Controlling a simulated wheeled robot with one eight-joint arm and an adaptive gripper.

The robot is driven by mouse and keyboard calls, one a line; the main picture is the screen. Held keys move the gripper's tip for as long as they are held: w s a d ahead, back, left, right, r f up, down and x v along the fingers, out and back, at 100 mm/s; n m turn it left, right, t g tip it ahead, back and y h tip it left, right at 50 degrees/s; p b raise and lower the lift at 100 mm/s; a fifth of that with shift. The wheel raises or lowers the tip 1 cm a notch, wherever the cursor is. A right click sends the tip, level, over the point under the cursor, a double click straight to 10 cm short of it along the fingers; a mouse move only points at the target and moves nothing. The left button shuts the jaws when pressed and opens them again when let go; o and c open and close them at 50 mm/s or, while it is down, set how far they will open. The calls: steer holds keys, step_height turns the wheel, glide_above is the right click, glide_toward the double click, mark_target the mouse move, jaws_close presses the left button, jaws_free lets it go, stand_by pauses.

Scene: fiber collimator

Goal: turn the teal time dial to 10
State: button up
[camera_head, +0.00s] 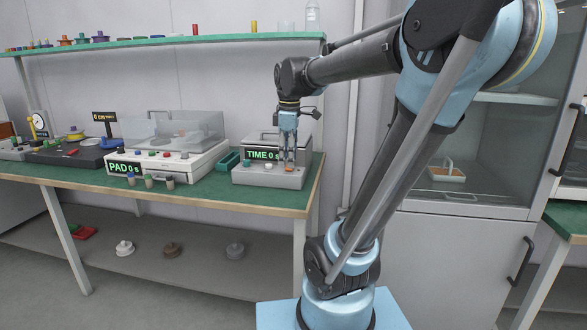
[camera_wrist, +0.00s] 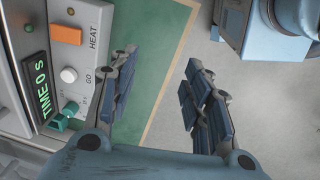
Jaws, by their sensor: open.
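The grey heater box (camera_head: 270,178) has a display (camera_head: 262,154) reading TIME 0 s. In the wrist view the display (camera_wrist: 37,84) shows the same. The teal time dial (camera_wrist: 66,117) is on its front panel, near the display's end. Beside it are the white GO button (camera_wrist: 68,75) and the orange HEAT switch (camera_wrist: 66,34). My gripper (camera_wrist: 158,90) is open and empty; its fingers are apart from the dial, which lies left of both in the wrist view. In the head view my gripper (camera_head: 288,150) hangs in front of the box's right part.
The box stands near the right end of the green bench (camera_head: 210,197). A green tray (camera_head: 229,160) is just left of it. The white PAD machine (camera_head: 170,155) with a clear cover is further left. The shelf (camera_head: 160,42) above carries small parts.

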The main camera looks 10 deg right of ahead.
steer(key=shift+s+d+f+m, duration=0.25)
steer(key=shift+s+f+m, duration=0.1)
steer(key=shift+s, duration=0.25)
steer(key=shift+s+d+f+m, duration=0.3)
steer(key=shift+s+f, duration=0.05)
steer(key=shift+s, duration=0.25)
steer(key=shift+s+d+f+m, duration=0.25)
steer(key=shift+s+f+m, duration=0.1)
steer(key=shift+s, duration=0.25)
steer(key=shift+c, duration=0.6)
